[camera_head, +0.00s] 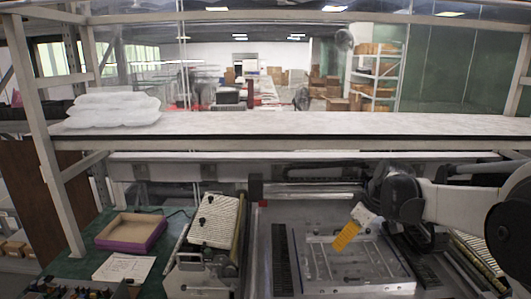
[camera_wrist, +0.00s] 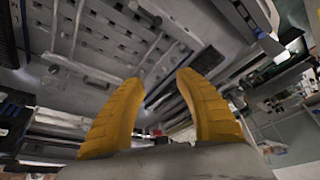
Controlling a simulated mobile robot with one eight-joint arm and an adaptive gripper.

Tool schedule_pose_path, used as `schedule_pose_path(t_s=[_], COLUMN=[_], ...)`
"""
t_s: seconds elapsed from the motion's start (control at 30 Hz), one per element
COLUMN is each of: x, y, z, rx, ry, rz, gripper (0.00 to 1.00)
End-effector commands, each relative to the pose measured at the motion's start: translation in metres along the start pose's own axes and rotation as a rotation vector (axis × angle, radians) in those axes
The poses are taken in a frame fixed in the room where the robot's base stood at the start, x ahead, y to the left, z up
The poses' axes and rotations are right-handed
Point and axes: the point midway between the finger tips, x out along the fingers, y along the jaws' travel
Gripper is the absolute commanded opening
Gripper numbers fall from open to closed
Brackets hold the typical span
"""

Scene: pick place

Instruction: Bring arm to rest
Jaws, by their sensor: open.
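My gripper (camera_head: 346,236) shows in the head view at the lower right, its yellow fingers pointing down and to the left above a grey metal plate. In the wrist view my gripper (camera_wrist: 160,85) has its two yellow fingers apart, with nothing between them. My arm comes in from the right side of the head view. The grey metal plate (camera_head: 318,262) has slots and raised parts, and it lies under the fingers. I cannot tell the exact height of the fingers above it.
A long shelf (camera_head: 290,124) crosses above the work area, with clear plastic packs (camera_head: 115,110) at its left. A purple-edged box (camera_head: 131,231) and a paper sheet (camera_head: 124,267) lie on the green table. A white ribbed block (camera_head: 216,221) stands left of the plate.

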Motion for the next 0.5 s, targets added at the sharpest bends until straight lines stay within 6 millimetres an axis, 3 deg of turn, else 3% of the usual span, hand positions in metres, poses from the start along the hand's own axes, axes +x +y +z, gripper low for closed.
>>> schedule_pose_path(t_s=[0.5], x=[-0.058], y=[-0.082], z=[0.029], rx=[0.228], ry=[0.008], rz=[0.135], gripper=[0.4])
